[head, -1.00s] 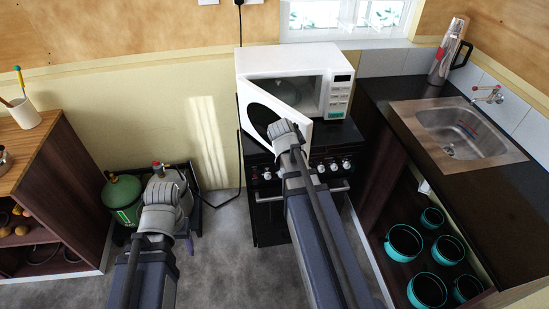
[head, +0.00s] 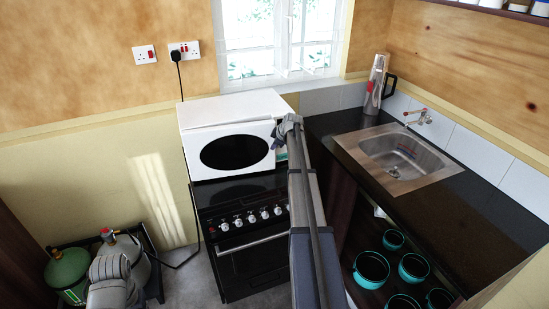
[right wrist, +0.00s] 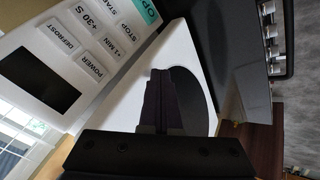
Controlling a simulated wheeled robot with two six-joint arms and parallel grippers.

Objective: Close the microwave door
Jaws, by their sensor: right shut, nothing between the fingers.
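The white microwave (head: 240,107) stands on the black stove. Its door (head: 262,134), with a dark oval window, now lies nearly parallel to the front; a seam shows along its top, and I cannot tell if it is fully latched. My right gripper (head: 278,135) is at the door's right edge, by the control panel. In the right wrist view the shut, empty fingers (right wrist: 172,98) are in front of the white door (right wrist: 188,58), beside the button panel (right wrist: 85,50). Contact is unclear. My left arm's grey wrist (head: 112,275) is at the lower left; its fingers are hidden.
The stove (head: 245,225) is below the microwave. A dark counter (head: 425,215) with a steel sink (head: 395,155) and a flask (head: 375,85) is at right, with teal pots (head: 371,268) below. Gas cylinders (head: 66,268) stand at lower left.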

